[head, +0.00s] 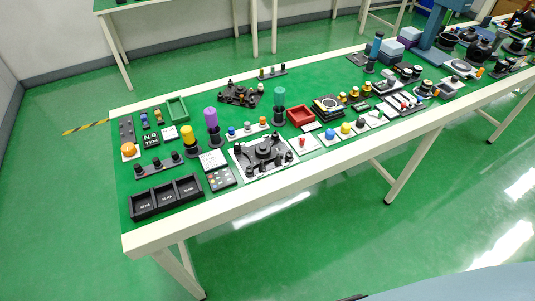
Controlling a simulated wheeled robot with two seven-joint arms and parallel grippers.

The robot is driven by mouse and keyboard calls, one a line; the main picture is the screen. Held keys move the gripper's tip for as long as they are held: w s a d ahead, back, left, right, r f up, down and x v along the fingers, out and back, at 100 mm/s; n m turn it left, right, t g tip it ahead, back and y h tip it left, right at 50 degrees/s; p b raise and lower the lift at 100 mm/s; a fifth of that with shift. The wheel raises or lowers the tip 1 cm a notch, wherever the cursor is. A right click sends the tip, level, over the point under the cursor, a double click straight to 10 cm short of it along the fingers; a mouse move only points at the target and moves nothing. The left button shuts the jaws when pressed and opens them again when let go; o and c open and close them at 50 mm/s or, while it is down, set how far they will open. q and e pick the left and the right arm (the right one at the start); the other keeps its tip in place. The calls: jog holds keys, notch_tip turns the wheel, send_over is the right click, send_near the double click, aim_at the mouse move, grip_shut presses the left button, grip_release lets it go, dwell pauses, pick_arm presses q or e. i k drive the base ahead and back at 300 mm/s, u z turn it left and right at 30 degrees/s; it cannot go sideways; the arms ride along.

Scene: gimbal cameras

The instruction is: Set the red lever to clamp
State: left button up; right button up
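A small red piece (302,141) stands on a white plate near the front edge of the long green-topped table (240,188). It may be the red lever, but it is too small to tell its shape or setting. Another small red part (403,104) sits on a light panel farther right. A light metal plate (240,154) with a black fixture (263,151) lies just left of the first red piece. No clamp marking is readable. Neither of my grippers is in view.
The table is crowded. Black trays (166,197) are at its front left, with purple (211,121), yellow (187,134) and teal (279,97) cylinders behind. A red tray (300,115) lies mid-table. The green floor in front (300,235) is clear.

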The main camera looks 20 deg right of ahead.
aim_at(302, 138)
jog(key=z, duration=0.6)
jog(key=i, duration=0.9)
jog(key=u, duration=0.25)
